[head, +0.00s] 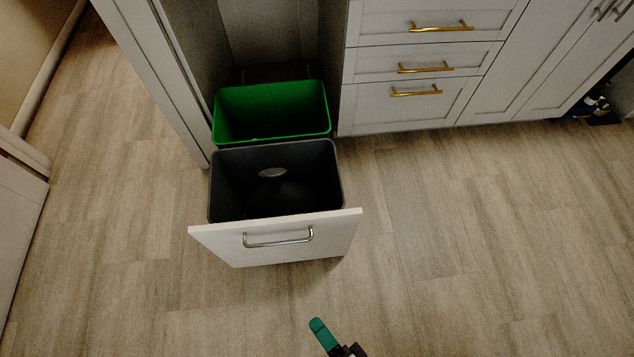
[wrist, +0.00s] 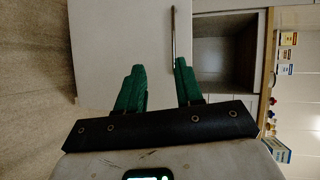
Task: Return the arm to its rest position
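My gripper (head: 320,330) shows at the bottom edge of the head view, in front of the pulled-out bin drawer. Only one green fingertip and a bit of dark body are in that view. In the wrist view my gripper (wrist: 159,68) has its two green fingers spread apart with nothing between them. The white drawer front (head: 213,238) and its silver handle (head: 278,240) are a short way from the fingertip in the head view. In the wrist view the handle (wrist: 174,38) runs close past the right fingertip; I cannot tell whether they touch.
The drawer holds a dark grey bin (head: 340,170) with a small oval thing (head: 272,172) inside, and a green bin (head: 270,91) behind it. Grey cabinets with gold handles (head: 441,27) stand at the back right. The wooden floor (head: 480,240) at right is clear.

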